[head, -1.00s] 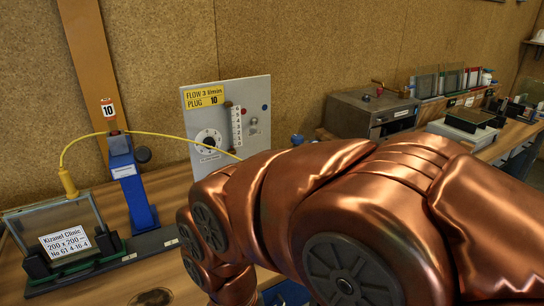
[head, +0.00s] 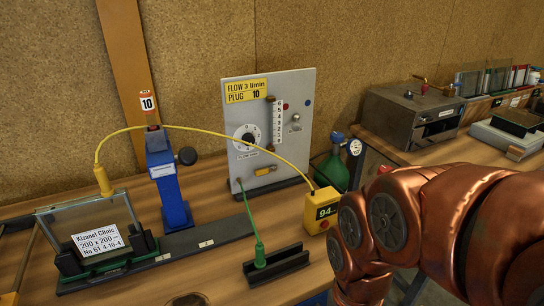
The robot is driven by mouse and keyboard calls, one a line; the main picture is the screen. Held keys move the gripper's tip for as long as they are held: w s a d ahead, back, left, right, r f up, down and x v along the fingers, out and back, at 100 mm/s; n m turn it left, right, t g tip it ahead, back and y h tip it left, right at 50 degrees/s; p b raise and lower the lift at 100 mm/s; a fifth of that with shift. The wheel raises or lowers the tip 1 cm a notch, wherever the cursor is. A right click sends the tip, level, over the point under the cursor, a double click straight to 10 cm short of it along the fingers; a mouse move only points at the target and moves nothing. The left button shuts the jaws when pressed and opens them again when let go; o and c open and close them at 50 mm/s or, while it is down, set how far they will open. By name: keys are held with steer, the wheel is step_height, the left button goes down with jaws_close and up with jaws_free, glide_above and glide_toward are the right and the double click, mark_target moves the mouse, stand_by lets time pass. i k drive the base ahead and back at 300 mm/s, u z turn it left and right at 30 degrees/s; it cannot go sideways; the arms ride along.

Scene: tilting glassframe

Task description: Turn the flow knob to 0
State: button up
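The flow knob (head: 247,139) is a round dial with a white scale ring and dark centre. It sits on the left of the upright grey panel (head: 302,148), below a yellow label reading "FLOW 3 l/min PLUG 10". The dial's setting is too small to read. To its right is a vertical flow gauge (head: 277,122) with a scale marked up to 6. My copper arm fills the right side, well apart from the panel. My gripper is not in view.
A yellow meter box (head: 321,210) reading 94 and a green gas bottle (head: 333,171) stand right of the panel. A green hose ends at a black holder (head: 276,264) in front. A blue post (head: 169,182) and framed glass (head: 92,228) stand left. A yellow cable arches past the knob.

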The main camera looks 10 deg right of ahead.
mark_target(247, 137)
steer(key=k, duration=1.25)
steer(key=u, duration=0.85)
steer(key=i, duration=1.5)
steer(key=z, duration=0.35)
